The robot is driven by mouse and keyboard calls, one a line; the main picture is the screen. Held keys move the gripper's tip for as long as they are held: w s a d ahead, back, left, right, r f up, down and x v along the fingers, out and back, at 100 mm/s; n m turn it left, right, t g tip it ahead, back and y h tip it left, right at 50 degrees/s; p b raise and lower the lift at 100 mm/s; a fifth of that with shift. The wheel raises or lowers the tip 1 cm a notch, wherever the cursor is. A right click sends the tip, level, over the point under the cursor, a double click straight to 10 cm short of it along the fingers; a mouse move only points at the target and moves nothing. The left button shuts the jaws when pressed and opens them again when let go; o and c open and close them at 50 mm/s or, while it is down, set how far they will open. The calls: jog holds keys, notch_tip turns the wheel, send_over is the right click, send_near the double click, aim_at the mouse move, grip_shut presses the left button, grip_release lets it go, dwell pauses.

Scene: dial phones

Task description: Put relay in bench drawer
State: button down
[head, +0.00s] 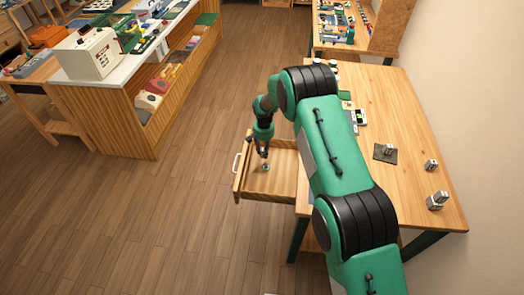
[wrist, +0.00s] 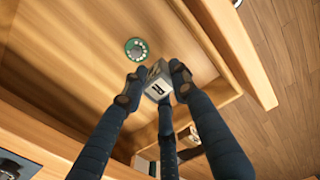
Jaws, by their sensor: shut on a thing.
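My gripper (head: 262,155) reaches down into the open bench drawer (head: 282,187), which is pulled out from the left side of the wooden bench. In the wrist view its dark fingers are closed around a small grey-white block, which looks like the relay (wrist: 157,82), with a black mark on its face. The relay is over the drawer's wooden floor (wrist: 80,45); I cannot tell whether it touches it. A round green disc with a grey centre (wrist: 136,50) lies in the drawer, just beyond the relay.
The drawer has a pale handle (head: 236,163). A counter with a cream machine (head: 90,52) stands at the left. The floor between is clear.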

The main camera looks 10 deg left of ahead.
aim_at(262, 149)
jog(key=shift+w+a+f, duration=0.1)
jog(key=shift+w+a, duration=0.15)
jog(key=shift+w, duration=0.4)
jog(key=shift+w+a, duration=0.25)
jog(key=shift+w, duration=0.45)
jog(key=shift+w+a+f, duration=0.1)
jog(key=shift+w+a, duration=0.15)
jog(key=shift+w, duration=0.4)
jog(key=shift+f+b, duration=0.5)
jog(key=shift+f, duration=1.2)
jog(key=shift+f, duration=0.1)
jog(key=c, duration=1.4)
grip_release()
jog(key=shift+o, duration=0.2)
notch_tip(262, 149, up, 12)
jog(key=p, duration=0.1)
jog(key=shift+p, duration=0.3)
